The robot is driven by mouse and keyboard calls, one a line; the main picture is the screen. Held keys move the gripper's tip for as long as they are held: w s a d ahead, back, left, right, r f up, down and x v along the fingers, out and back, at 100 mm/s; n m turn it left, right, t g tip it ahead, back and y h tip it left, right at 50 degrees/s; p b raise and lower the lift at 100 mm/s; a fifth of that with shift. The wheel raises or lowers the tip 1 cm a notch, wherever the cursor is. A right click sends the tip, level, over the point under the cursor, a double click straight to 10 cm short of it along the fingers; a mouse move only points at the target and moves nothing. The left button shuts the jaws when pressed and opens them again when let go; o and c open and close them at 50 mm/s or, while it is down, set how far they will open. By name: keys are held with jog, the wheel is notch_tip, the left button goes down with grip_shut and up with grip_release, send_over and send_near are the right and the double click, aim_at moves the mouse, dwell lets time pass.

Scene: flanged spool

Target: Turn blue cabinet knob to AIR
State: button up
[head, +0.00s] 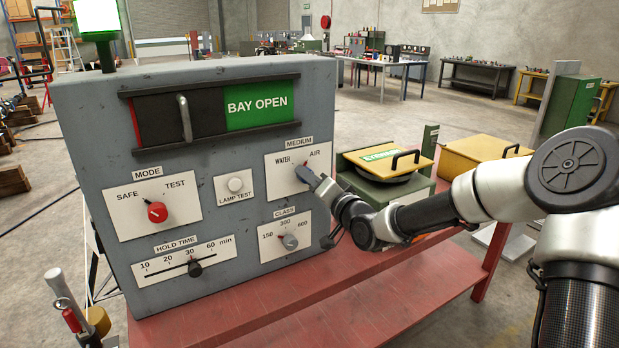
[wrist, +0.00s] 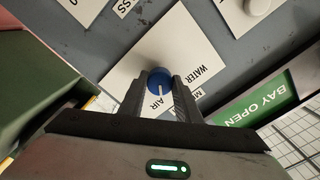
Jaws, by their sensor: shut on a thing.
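The blue knob (head: 304,174) sits on the white MEDIUM plate (head: 284,182) on the grey cabinet front, with WATER printed to its upper left and AIR to its upper right. My gripper (head: 313,183) reaches it from the right and hides part of it. In the wrist view, my gripper (wrist: 163,84) is shut on the blue knob (wrist: 158,77), one finger on each side. The knob's white line points down in that view toward the AIR lettering, away from WATER. Its exact alignment with the AIR mark is hard to tell.
The CLASS knob (head: 290,242) is just below, and the LAMP TEST button (head: 235,184) is to the left. The BAY OPEN window with its handle (head: 185,118) is above. A yellow-lidded green box (head: 385,165) stands close on the right of the red bench (head: 400,297).

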jog(key=shift+m, duration=0.5)
jog(key=o, duration=1.1)
jog(key=shift+c, duration=0.2)
jog(key=p+v, duration=0.1)
jog(key=v, duration=1.6)
jog(key=shift+s+d, duration=0.2)
